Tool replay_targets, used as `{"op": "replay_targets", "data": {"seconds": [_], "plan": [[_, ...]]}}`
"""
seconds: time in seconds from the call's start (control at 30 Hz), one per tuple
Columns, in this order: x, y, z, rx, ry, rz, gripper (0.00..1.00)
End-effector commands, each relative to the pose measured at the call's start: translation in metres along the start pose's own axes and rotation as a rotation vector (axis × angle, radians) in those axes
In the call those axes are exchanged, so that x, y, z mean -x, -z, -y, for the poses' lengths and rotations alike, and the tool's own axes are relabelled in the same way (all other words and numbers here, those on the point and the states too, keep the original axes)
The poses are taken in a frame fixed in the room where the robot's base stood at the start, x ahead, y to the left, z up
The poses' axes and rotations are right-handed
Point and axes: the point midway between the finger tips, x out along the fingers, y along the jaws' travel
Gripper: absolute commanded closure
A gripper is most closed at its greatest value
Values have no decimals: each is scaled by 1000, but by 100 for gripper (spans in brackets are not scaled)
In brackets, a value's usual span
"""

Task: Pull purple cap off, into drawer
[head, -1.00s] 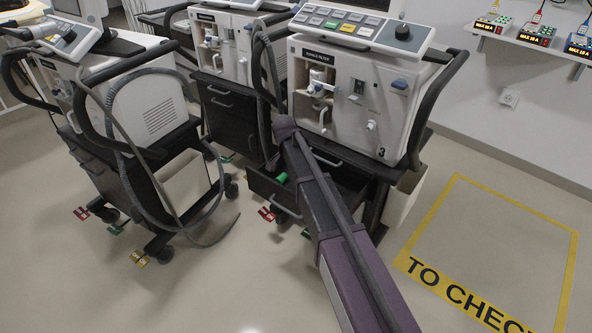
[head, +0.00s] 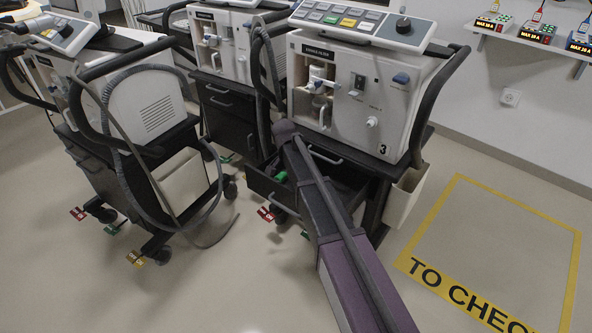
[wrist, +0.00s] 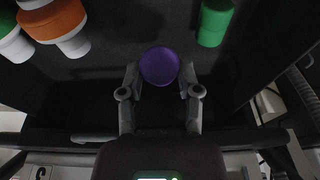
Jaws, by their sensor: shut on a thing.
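The purple cap (wrist: 160,66) is between the two fingers of my gripper (wrist: 160,82) in the wrist view, and the gripper is shut on it. The cap is held over the open black drawer (wrist: 100,82), and the gap beneath it cannot be judged. In the head view the drawer (head: 262,184) stands pulled out below ventilator 3 (head: 352,107). There my arm hides my gripper and the cap.
A green piece (wrist: 214,22) lies in the drawer at right, and orange-and-white pieces (wrist: 60,22) are at upper left. Other ventilators (head: 140,100) stand to the left with hanging hoses. Floor at right, inside the yellow outline (head: 457,178), is clear.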

Motion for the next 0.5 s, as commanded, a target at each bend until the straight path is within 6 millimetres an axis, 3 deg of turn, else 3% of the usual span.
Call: {"op": "replay_targets", "data": {"seconds": [0.5], "plan": [[-36,-9,0,1,0,0,100]]}}
